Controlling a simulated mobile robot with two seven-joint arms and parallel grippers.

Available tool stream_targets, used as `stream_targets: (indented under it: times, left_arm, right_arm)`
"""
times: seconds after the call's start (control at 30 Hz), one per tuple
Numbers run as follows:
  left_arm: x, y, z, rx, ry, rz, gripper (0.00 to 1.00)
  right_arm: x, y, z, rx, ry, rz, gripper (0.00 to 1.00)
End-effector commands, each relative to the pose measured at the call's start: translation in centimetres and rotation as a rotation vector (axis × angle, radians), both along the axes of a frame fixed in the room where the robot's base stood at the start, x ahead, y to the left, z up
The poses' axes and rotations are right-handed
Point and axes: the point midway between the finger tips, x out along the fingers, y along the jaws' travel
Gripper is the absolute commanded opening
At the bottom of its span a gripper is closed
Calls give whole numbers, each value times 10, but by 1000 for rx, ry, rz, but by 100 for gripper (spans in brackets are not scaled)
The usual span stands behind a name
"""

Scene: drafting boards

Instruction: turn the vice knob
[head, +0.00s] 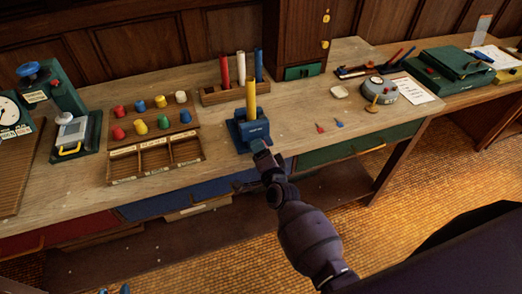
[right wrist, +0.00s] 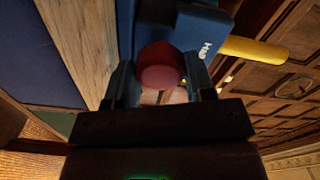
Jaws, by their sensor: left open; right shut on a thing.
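The blue vice (head: 246,134) stands at the front edge of the workbench with a yellow rod (head: 251,101) upright in it. My right gripper (head: 259,146) reaches its front from the lower right and hides the knob in the head view. In the right wrist view, the round dark red knob (right wrist: 161,66) sits between the two fingers of this gripper (right wrist: 160,88), which is shut on it. The vice (right wrist: 160,25) and yellow rod (right wrist: 252,49) show behind. Only the tips of my left gripper (head: 114,290) show at the bottom left, apart and empty.
A rack with red, white and blue rods (head: 232,92) stands behind the vice. A sorting tray (head: 155,163) with several coloured knobs behind it lies to the left. Bare bench (head: 290,120) lies right of the vice.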

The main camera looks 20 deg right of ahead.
Motion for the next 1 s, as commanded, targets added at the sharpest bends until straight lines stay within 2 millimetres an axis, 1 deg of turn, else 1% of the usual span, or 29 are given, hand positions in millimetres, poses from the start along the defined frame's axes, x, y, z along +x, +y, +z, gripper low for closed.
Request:
stream_targets:
  times: [0.23, 0.27, 0.4, 0.83, 0.97, 1.0]
  left_arm:
    - [0, 0, -1, 0, 2, 0, 43]
    - [0, 0, -1, 0, 2, 0, 43]
    - [-1, 0, -2, 0, 4, 0, 43]
    - [0, 1, -2, 2, 5, -1, 43]
    - [0, 1, -1, 1, 4, 0, 43]
    - [0, 1, -1, 1, 4, 0, 43]
  right_arm:
    - [0, 0, -1, -1, 1, 1, 26]
    - [0, 0, -1, -1, 1, 1, 54]
    - [0, 0, -1, -1, 1, 1, 75]
    - [0, 0, -1, -10, 3, 0, 75]
    - [-1, -1, -1, -77, 1, 0, 75]
    - [-1, -1, -1, -116, 0, 0, 75]
